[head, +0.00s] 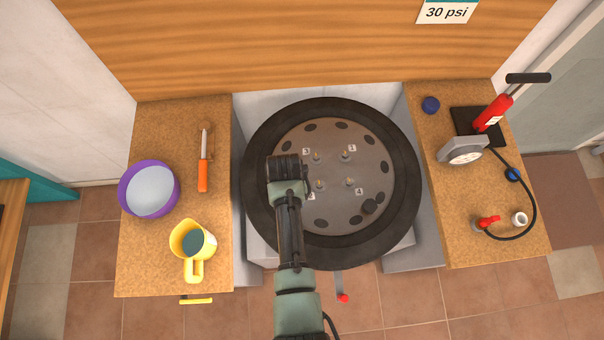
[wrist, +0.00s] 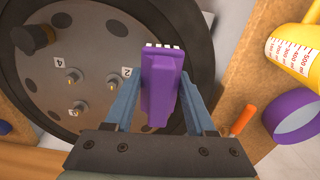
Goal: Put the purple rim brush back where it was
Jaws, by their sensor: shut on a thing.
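The purple rim brush (wrist: 160,82) is between the two fingers of my gripper (wrist: 156,95) in the wrist view, with a row of white bristles at its far end. My gripper is shut on it. In the head view my gripper (head: 285,168) is over the left part of the round rim (head: 335,205), near studs 2 and 3. The brush is hidden under my arm there. Whether its bristles touch the rim cannot be told. The rim also shows in the wrist view (wrist: 95,30), with numbered studs and a dark knob (wrist: 32,38).
The left counter (head: 150,270) holds a purple-rimmed bowl (head: 150,190), a yellow measuring jug (head: 193,245) and an orange-handled tool (head: 203,175). The right counter (head: 455,235) holds a red pump (head: 492,112), a gauge (head: 464,156), a hose and small caps. A bare patch lies along the left counter's back.

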